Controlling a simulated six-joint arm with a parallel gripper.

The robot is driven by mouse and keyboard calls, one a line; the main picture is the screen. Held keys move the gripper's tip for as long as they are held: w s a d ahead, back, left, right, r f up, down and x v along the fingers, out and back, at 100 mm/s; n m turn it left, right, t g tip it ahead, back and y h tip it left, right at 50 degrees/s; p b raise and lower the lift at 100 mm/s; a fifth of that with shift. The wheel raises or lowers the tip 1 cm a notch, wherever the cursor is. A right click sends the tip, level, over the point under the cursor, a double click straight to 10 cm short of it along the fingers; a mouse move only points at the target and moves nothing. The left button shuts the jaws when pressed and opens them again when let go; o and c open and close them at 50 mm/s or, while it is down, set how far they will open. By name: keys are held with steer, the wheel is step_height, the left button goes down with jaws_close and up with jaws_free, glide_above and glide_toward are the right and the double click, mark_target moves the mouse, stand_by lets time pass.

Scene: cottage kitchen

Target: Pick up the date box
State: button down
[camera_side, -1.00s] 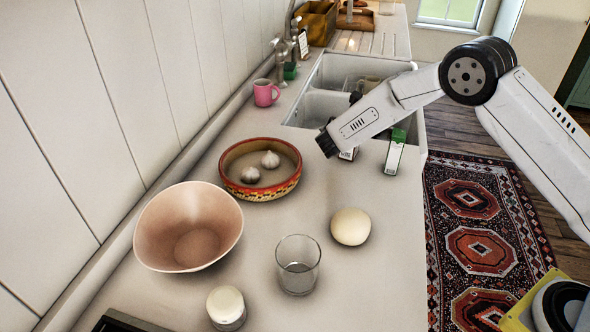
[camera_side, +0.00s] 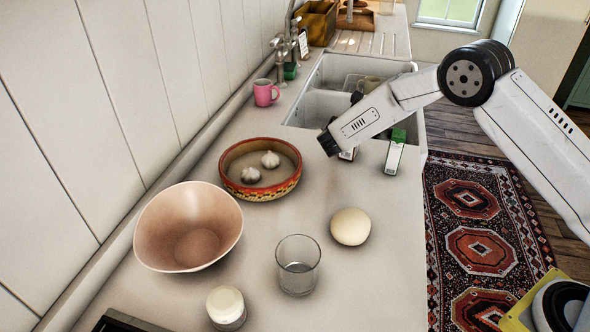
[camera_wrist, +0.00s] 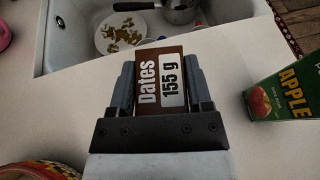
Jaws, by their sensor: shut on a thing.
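The date box (camera_wrist: 160,80) is a small brown carton with a white label reading "Dates 155 g", seen in the wrist view. My gripper (camera_wrist: 161,88) has one grey finger on each side of it and is shut on it. In the side view, only a small part of the date box (camera_side: 348,154) shows beneath my wrist; my fingers are hidden there. I cannot tell whether the box touches the counter.
A green apple juice carton (camera_wrist: 283,92) stands close on the right. The sink (camera_side: 325,104) lies just beyond. A patterned dish (camera_side: 262,190) with garlic is to the left. A round pale item (camera_side: 350,226), a glass (camera_side: 298,265) and a bowl (camera_side: 188,227) stand nearer the camera.

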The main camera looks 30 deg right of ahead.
steer(key=shift+r, duration=0.15)
step_height(320, 180, up, 10)
steer(key=shift+f, duration=0.1)
stand_by(0.7)
stand_by(0.5)
